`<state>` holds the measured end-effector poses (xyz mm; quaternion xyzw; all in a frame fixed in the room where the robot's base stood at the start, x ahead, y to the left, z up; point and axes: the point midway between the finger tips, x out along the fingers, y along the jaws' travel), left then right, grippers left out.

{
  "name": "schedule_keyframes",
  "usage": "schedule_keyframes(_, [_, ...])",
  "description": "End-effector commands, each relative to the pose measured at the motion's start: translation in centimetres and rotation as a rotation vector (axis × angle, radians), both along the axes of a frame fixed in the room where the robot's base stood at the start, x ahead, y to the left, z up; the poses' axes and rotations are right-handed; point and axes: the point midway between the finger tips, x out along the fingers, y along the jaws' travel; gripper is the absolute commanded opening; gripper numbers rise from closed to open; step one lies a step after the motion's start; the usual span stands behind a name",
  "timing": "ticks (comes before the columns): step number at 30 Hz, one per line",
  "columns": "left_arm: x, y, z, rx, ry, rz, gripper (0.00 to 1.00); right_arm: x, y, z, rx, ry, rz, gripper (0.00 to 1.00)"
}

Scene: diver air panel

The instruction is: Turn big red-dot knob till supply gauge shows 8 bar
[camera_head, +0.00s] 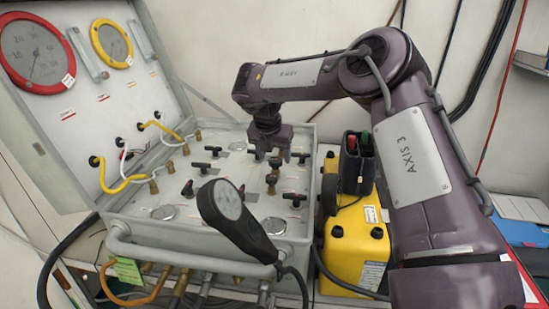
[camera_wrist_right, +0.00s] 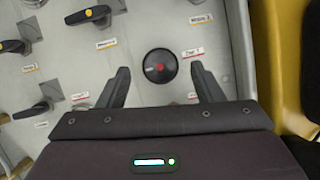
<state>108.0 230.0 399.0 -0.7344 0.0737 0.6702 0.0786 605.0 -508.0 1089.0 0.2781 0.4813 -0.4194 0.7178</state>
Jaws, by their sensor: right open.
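The round black knob with a red dot (camera_wrist_right: 160,66) lies between and just beyond my right gripper's fingers in the right wrist view. My right gripper (camera_wrist_right: 161,88) is open, one finger on either side of the knob, with gaps on both sides. In the head view my right gripper (camera_head: 280,155) points down over the back right of the valve panel (camera_head: 165,190). A large red-rimmed gauge (camera_head: 35,52) and a smaller yellow-rimmed gauge (camera_head: 112,43) are on the raised lid. Their labels and exact readings are too small to read. My left gripper is out of view.
Several black T-handle valves (camera_head: 206,167) stand around the knob. A black handheld instrument (camera_head: 235,218) rises before the panel's front rail (camera_head: 190,258). A yellow case (camera_head: 350,240) stands close to the panel's right side. Yellow and white hoses (camera_head: 125,183) link lid and panel.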

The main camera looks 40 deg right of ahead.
Motion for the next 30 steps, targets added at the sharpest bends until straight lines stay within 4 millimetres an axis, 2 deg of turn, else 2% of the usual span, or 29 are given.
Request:
schedule_keyframes(6, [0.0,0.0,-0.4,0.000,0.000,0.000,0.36,-0.7,1.3,3.6,0.001,-0.004,0.002,0.60])
schedule_keyframes(12, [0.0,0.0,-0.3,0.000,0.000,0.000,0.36,-1.1,2.0,5.5,0.000,-0.002,0.002,0.60])
schedule_keyframes(30, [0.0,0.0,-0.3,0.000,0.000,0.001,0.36,-1.1,2.1,5.8,0.000,0.000,0.001,0.60])
